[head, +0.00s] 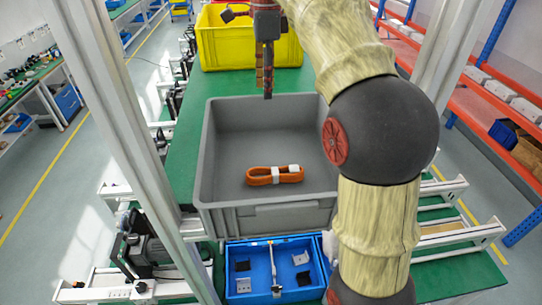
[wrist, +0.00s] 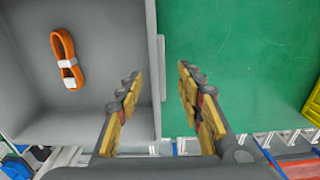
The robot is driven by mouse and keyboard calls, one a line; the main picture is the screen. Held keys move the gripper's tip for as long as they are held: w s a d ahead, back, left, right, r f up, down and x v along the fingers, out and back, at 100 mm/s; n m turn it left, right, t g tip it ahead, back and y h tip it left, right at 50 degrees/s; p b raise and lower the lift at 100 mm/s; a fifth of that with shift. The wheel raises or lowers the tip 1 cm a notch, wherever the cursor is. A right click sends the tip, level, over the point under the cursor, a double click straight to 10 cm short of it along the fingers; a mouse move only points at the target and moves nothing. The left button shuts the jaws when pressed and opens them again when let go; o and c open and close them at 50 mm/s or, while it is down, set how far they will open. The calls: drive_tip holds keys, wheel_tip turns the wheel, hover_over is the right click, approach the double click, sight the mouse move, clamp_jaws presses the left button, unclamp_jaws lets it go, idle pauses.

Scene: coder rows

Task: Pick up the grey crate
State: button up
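The grey crate (head: 265,218) stands on a green bench top in the middle of the head view, open at the top. A bundled orange cable with white bands (head: 274,175) lies on its floor. In the wrist view, the crate (wrist: 110,30) fills the left side, with the cable inside (wrist: 66,60). My gripper (head: 264,92) is at the crate's far wall. In the wrist view, my gripper (wrist: 158,80) is open and empty, its fingers on either side of the wall's rim line. I cannot tell whether the tips are above the rim or down around it.
A yellow crate (head: 225,48) stands behind on the bench, with bare green surface (head: 190,140) between. Blue bins with small parts (head: 262,283) sit against the crate's near side. Metal posts (head: 125,100) rise left and right. Orange shelving (head: 480,95) is at right.

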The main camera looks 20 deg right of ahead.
sight(266, 102)
drive_tip(key=shift+s+f, duration=0.15)
drive_tip(key=shift+f, duration=0.3)
wheel_tip(266, 102, down, 5)
drive_tip(key=shift+a+f+p, duration=0.1)
drive_tip(key=shift+p, duration=0.35)
drive_tip(key=shift+c, duration=0.8)
drive_tip(key=c, duration=0.7)
clamp_jaws()
